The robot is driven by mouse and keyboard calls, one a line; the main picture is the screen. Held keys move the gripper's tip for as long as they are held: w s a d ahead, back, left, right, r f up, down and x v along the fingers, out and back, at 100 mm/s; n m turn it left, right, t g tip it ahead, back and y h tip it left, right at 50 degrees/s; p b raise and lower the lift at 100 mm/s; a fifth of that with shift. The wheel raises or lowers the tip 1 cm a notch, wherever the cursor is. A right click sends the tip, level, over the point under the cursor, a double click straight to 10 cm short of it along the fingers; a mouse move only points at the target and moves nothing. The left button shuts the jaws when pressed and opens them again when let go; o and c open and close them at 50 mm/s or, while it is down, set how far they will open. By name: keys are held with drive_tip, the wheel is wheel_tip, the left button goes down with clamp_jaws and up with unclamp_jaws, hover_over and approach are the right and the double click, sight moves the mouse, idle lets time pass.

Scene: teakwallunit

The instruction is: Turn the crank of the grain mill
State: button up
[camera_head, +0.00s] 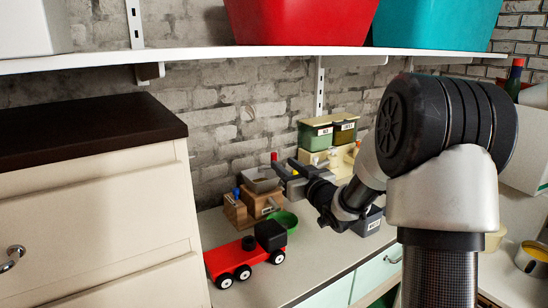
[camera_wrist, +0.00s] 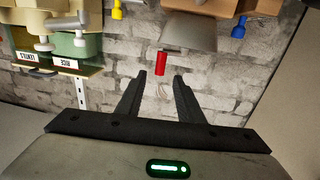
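The grain mill (camera_head: 262,202) stands on the counter against the brick wall, with a wooden body and a grey hopper on top. In the wrist view its grey hopper (camera_wrist: 190,32) hangs at the top, since that picture is upside down. A red knob (camera_wrist: 160,63), which looks like the crank's grip, lies just beyond and between my fingertips. It also shows in the head view (camera_head: 274,157), upright beside the hopper. My gripper (camera_wrist: 160,76) is open and empty, apart from the knob. In the head view my gripper (camera_head: 282,170) partly hides the mill and the crank arm.
A red toy truck (camera_head: 240,258) and a green bowl (camera_head: 286,221) stand in front of the mill. A small wooden block with a blue knob (camera_head: 235,196) is at its left. A shelf (camera_head: 190,57) with bins runs above.

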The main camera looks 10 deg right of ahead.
sight(275, 158)
drive_tip(key=x, duration=0.8)
drive_tip(key=shift+c, duration=0.4)
clamp_jaws()
